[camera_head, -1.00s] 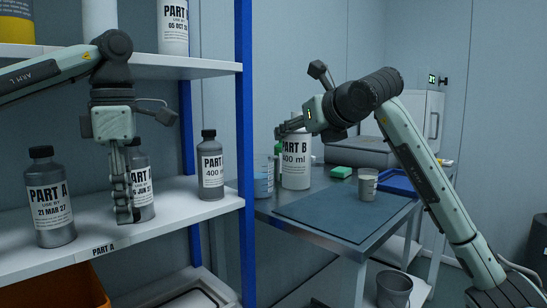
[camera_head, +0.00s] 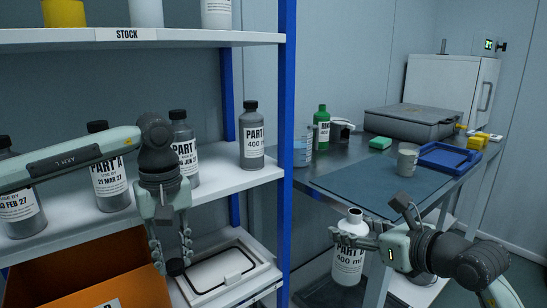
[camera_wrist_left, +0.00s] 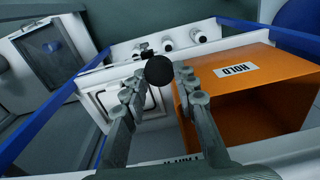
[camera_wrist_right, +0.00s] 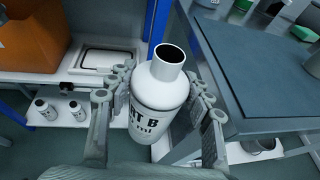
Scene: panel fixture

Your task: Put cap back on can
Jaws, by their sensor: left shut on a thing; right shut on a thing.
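The white PART B can (camera_head: 349,262) is held upright with its open white neck facing up, and no cap is on it. My right gripper (camera_head: 362,240) is shut around its upper body; the right wrist view shows the can (camera_wrist_right: 160,97) between the two fingers (camera_wrist_right: 158,100). A round black cap (camera_wrist_left: 159,70) is between the fingertips of my left gripper (camera_wrist_left: 158,78), which is shut on it. In the head view this cap (camera_head: 175,267) is at the low end of the left fingers, left of the can and apart from it.
Grey PART A bottles (camera_head: 252,135) stand on the shelf (camera_head: 225,180) above my left gripper. An orange bin (camera_head: 95,285) and a white lidded box (camera_head: 230,272) are below. A blue post (camera_head: 286,110) stands between shelf and bench.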

